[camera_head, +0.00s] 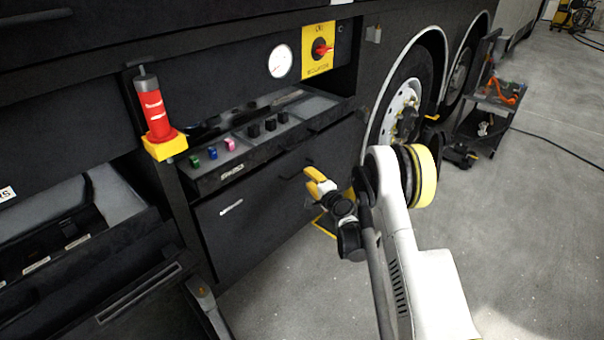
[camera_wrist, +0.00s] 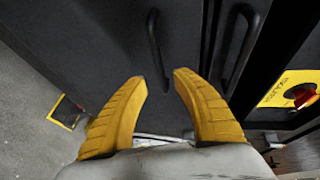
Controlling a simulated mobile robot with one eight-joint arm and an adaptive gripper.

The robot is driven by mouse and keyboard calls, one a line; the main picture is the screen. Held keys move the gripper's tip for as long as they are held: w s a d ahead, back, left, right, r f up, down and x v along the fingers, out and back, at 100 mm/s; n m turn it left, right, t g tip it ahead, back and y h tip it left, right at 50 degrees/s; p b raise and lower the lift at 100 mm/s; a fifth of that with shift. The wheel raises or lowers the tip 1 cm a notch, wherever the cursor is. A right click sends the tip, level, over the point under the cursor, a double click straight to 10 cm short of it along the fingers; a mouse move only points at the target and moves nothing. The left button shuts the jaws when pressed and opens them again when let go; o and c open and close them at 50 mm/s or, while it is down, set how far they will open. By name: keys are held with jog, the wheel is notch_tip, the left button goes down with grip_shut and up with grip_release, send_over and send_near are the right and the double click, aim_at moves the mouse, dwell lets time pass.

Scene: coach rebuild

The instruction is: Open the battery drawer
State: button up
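A large black drawer front (camera_head: 255,225) with a small label, too small to read, is closed below a shallow tray in the coach's side compartment; I cannot tell for certain that it is the battery drawer. My gripper (camera_head: 314,180) is in front of its right part. In the wrist view my gripper (camera_wrist: 160,77) is open, its yellow fingers apart. A black bar handle (camera_wrist: 153,45) lies ahead of them, its lower end showing between the fingertips. A second black handle (camera_wrist: 240,50) is to the right. I cannot tell whether the fingers touch the handle.
The shallow tray (camera_head: 206,184) above holds coloured and black knobs. A red and grey cylinder (camera_head: 154,108) stands on a yellow base to the left. A yellow panel with a red switch (camera_head: 320,48) is above.

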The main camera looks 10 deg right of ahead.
aim_at(302, 171)
jog(key=b+x, duration=0.1)
jog(key=x, duration=0.5)
jog(key=shift+w+a+b, duration=0.15)
jog(key=shift+w+b, duration=0.2)
jog(key=shift+b, duration=0.05)
grip_shut()
